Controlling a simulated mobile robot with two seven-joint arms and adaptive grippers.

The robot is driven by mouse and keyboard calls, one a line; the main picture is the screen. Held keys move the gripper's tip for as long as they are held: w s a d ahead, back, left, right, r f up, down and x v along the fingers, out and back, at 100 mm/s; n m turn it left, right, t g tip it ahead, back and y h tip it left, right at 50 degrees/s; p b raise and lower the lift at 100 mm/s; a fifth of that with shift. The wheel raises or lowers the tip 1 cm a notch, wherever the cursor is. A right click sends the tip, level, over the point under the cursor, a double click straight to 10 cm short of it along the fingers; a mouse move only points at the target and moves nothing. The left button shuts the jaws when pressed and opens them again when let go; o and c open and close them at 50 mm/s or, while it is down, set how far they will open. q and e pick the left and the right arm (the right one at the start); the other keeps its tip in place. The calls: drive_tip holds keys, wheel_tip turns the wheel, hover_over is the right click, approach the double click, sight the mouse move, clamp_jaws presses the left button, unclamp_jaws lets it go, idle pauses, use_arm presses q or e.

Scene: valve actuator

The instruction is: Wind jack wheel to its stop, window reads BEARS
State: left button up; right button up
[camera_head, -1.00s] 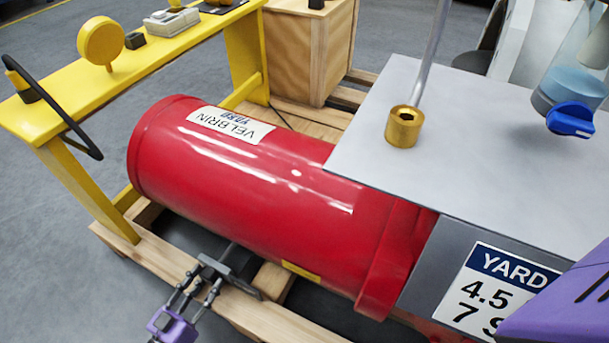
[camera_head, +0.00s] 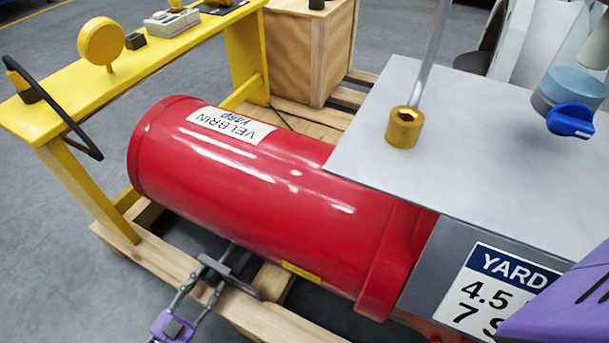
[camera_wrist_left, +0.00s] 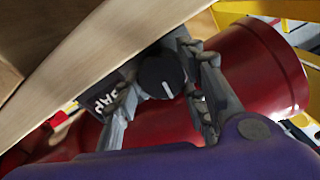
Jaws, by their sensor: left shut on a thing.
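A black round knob (camera_wrist_left: 162,75) with a white mark, apparently the jack wheel, sits under the red cylinder (camera_head: 270,190). My left gripper (camera_head: 214,278) reaches in low at the cylinder's front side. In the left wrist view the left gripper's (camera_wrist_left: 163,85) fingers stand on either side of the knob, shut on it. Beside the knob a dark plate (camera_wrist_left: 103,100) carries white letters, partly hidden by a finger; I cannot read the full word. In the head view the knob is not clearly visible. My right gripper is not in view.
Wooden pallet beams (camera_head: 165,262) run close to the left gripper. A yellow bench (camera_head: 95,95) stands at the left. A grey tabletop (camera_head: 480,170) with a brass socket (camera_head: 405,127) and a YARD sign (camera_head: 500,290) are at the right.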

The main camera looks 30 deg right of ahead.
use_arm(q)
drive_tip(key=shift+s+d+m, duration=0.25)
drive_tip(key=shift+s+m, duration=0.05)
drive_tip(key=shift+m, duration=0.3)
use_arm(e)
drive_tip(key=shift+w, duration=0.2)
use_arm(q)
drive_tip(key=shift+f, duration=0.1)
drive_tip(key=o, duration=1.1)
drive_tip(key=shift+a, duration=0.35)
drive_tip(key=v, duration=1.1)
drive_tip(key=shift+s, duration=0.2)
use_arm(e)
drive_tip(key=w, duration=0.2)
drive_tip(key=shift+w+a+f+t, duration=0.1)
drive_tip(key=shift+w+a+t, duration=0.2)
use_arm(q)
drive_tip(key=shift+a, duration=0.1)
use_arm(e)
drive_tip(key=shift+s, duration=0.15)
